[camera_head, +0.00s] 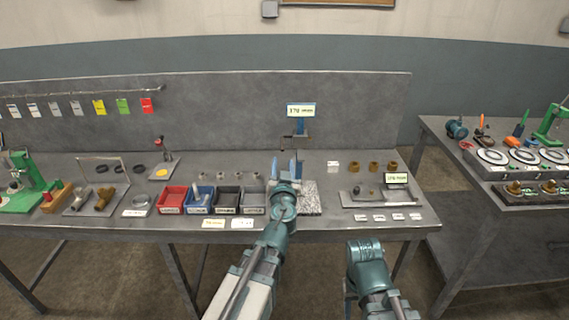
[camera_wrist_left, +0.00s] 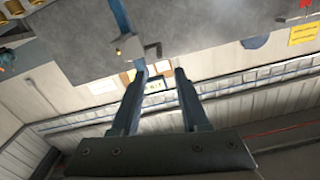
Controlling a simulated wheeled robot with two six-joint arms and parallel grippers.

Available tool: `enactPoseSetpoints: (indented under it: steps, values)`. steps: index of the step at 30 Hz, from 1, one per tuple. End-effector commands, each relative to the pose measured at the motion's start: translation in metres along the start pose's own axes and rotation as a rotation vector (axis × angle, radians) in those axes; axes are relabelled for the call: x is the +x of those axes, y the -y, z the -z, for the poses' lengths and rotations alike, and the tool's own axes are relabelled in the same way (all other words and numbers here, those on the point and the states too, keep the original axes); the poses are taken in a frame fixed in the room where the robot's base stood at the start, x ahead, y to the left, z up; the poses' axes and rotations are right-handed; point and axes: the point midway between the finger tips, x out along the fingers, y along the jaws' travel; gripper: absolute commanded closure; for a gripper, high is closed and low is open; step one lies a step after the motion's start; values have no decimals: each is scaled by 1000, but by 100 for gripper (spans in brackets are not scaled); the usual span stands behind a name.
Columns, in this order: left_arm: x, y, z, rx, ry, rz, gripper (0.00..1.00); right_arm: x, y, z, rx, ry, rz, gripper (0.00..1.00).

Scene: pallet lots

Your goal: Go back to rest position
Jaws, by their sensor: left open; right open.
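My left gripper (camera_head: 286,168) is in the middle of the head view, above the grey workbench (camera_head: 140,236). Its fingers point up and away, with a gap between them. In the left wrist view the two parallel fingers (camera_wrist_left: 160,95) stand apart with nothing between them. My right arm (camera_head: 368,262) is at the bottom, right of the left arm, in front of the bench's near edge. Its wrist shows, but its fingertips cannot be made out.
Red (camera_head: 173,196), blue, black and grey bins stand left of my left gripper. A speckled granite block (camera_head: 310,200) is close on its right. Behind it rises a blue stand with a display (camera_head: 301,110). A second bench (camera_head: 470,212) stands at right.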

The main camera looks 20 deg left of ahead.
Motion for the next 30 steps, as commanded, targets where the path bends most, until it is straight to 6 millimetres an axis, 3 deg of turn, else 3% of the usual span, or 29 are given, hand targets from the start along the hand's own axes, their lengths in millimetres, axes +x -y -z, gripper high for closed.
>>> enactPoseSetpoints:
  steps: [5, 8, 10, 14, 18, 24, 27, 30]
  values:
    - [-7, 6, -4, -2, 62, 63, 55, -8, -1, 0, 0, 0, 0, 51]
    - [-22, 12, -22, 10, 199, 140, 55, -17, -2, -1, 0, 0, 0, 51]
    - [-40, 10, -43, 33, 350, 176, 55, -25, -2, -2, 0, 0, 0, 51]
    - [-92, -10, -90, 108, 689, 143, 55, -37, -4, -2, 0, 0, 0, 51]
    - [-167, -46, -128, 223, 1054, -42, 55, -49, -5, -3, 0, 0, 0, 51]
    - [-256, -86, -142, 359, 1371, -366, 55, -58, -6, -3, 0, 0, 0, 51]
    - [-282, -96, -142, 398, 1442, -476, 55, -60, -6, -4, 0, 0, 0, 51]
    - [-294, -100, -141, 415, 1475, -533, 55, -60, -6, -4, 0, 0, 0, 51]
